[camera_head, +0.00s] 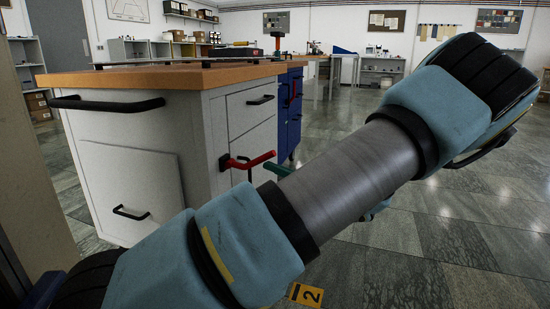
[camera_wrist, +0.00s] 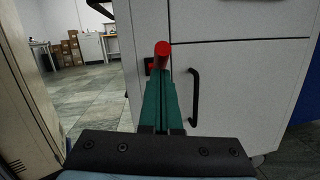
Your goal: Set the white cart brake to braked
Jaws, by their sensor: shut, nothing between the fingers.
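The white cart (camera_head: 135,165) has a wooden top and stands left of centre in the head view. Its brake lever has a red handle (camera_head: 248,161) on a black mount on the cart's side, sticking out roughly level. In the wrist view the red handle (camera_wrist: 162,50) points toward the camera, with its mount beside a black pull. My gripper (camera_head: 279,170) shows only its green fingertips behind my arm, close to the handle's end. In the wrist view my green gripper fingers (camera_wrist: 163,82) are together and empty, just below the handle. I cannot tell whether they touch it.
A blue cart (camera_head: 290,108) with a red handle (camera_head: 294,92) stands behind the white cart. A black push bar (camera_head: 107,104) juts from the white cart's near end. A yellow floor marker (camera_head: 306,295) lies in front. The tiled floor on the right is clear.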

